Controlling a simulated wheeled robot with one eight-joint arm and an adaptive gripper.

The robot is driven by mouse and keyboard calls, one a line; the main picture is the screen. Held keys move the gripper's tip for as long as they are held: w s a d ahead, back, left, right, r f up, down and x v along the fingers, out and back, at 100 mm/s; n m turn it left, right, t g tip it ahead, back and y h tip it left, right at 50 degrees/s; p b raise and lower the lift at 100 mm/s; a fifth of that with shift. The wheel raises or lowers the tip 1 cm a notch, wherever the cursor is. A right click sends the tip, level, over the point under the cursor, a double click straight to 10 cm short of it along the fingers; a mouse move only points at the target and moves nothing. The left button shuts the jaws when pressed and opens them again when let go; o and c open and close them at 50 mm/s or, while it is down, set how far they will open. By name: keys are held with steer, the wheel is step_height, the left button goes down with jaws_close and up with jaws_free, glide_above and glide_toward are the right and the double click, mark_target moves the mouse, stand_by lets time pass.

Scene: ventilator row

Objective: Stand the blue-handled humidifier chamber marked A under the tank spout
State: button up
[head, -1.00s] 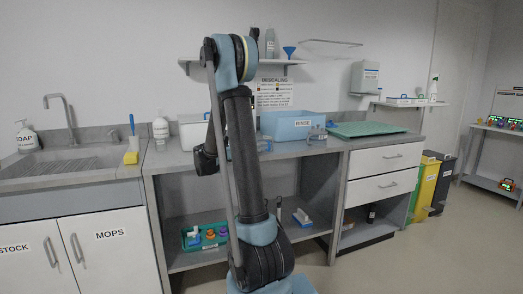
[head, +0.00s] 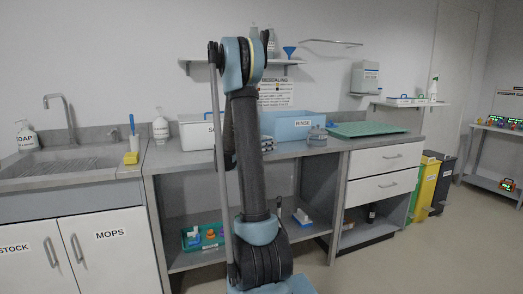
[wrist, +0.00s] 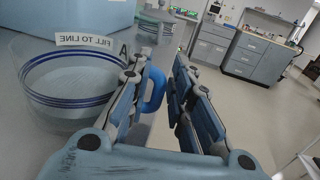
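The clear humidifier chamber marked A (wrist: 65,88) fills the left of the wrist view, upright on the counter. It has blue lines, a mirrored "FILL TO LINE" label and a blue handle (wrist: 155,90). My gripper (wrist: 172,72) is open, with the handle between its fingers, nearer the left finger. Contact cannot be told. In the head view my arm hides the gripper and most of that spot. A second clear chamber (head: 317,136) stands farther right on the counter; it also shows in the wrist view (wrist: 152,27). I cannot make out a tank spout.
A blue RINSE bin (head: 292,126) stands behind the chambers. A white bin (head: 197,132) is left of my arm and a green mat (head: 365,129) lies to the right. A labelled box (head: 365,78) hangs on the wall.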

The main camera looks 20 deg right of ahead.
steer(key=shift+c, duration=0.2)
jaws_close()
steer(key=shift+r, duration=0.15)
steer(key=shift+r, duration=4.75)
